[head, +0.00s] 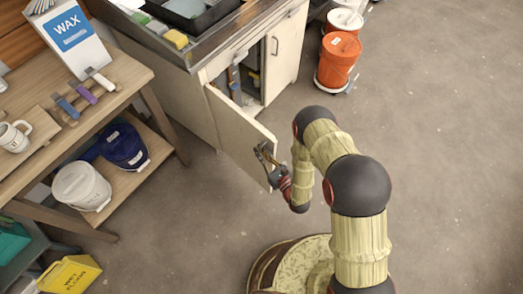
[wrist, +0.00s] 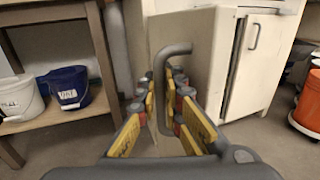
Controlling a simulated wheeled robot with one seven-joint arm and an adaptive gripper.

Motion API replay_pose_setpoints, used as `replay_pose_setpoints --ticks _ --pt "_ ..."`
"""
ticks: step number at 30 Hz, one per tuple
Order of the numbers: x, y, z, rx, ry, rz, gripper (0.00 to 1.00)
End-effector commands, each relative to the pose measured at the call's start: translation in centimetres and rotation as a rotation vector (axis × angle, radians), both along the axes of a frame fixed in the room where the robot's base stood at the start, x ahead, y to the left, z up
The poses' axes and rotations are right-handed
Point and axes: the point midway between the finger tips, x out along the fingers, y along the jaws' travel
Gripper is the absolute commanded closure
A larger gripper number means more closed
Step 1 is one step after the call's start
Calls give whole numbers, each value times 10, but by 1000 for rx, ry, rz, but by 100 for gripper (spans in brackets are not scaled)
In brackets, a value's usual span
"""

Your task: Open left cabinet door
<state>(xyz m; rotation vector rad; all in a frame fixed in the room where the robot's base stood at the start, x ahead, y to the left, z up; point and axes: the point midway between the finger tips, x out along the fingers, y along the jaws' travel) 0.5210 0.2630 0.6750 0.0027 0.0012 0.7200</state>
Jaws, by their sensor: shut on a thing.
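The left cabinet door (head: 236,128) is a cream panel, swung well out from the cabinet (head: 165,85). It also shows in the wrist view (wrist: 205,40). My gripper (head: 265,157) is at the door's outer end, on the face with the handle. In the wrist view, the yellow-padded fingers of my gripper (wrist: 165,112) are on both sides of the grey bar handle (wrist: 172,50), shut on it. The fingers hide part of the handle. The opening shows several items inside, too small to name.
The right cabinet door (head: 285,45) is closed. An orange bucket (head: 338,62) stands to its right. A wooden table (head: 85,108) with a white bucket (head: 82,187) and a blue bucket (head: 122,147) on its shelf is at left. The right floor is clear.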

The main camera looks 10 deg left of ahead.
Motion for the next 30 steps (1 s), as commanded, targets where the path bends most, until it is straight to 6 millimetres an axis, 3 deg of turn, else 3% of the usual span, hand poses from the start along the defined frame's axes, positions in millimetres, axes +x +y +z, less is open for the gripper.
replay_pose_setpoints --ticks 8,9,12,22,30 --pt "-3 -2 -3 -4 9 -1 100" --pt "-3 -2 -3 -4 9 -1 91" --pt "-3 -1 -3 -4 7 -1 86" --pt "-2 -2 -1 -1 3 -1 86" --pt "-30 -27 -2 -3 7 -4 86"
